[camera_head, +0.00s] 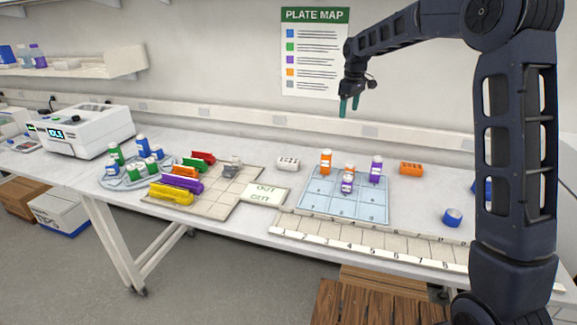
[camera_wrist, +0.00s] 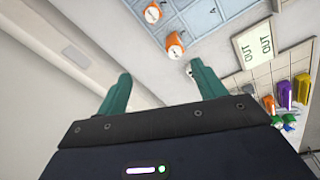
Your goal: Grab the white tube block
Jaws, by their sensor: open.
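The white tube block (camera_head: 288,163) is a small block with dark holes on top. A small pale piece, perhaps the block, shows beside the right finger there, and the finger hides the rest.
Bottles stand on the blue grid mat (camera_head: 343,208), right of the block; an orange block (camera_head: 411,168) lies farther right. The OUT card (camera_head: 266,193) lies in front. Left are a tiled mat with coloured racks (camera_head: 182,182), a bottle tray and a white machine (camera_head: 88,130).

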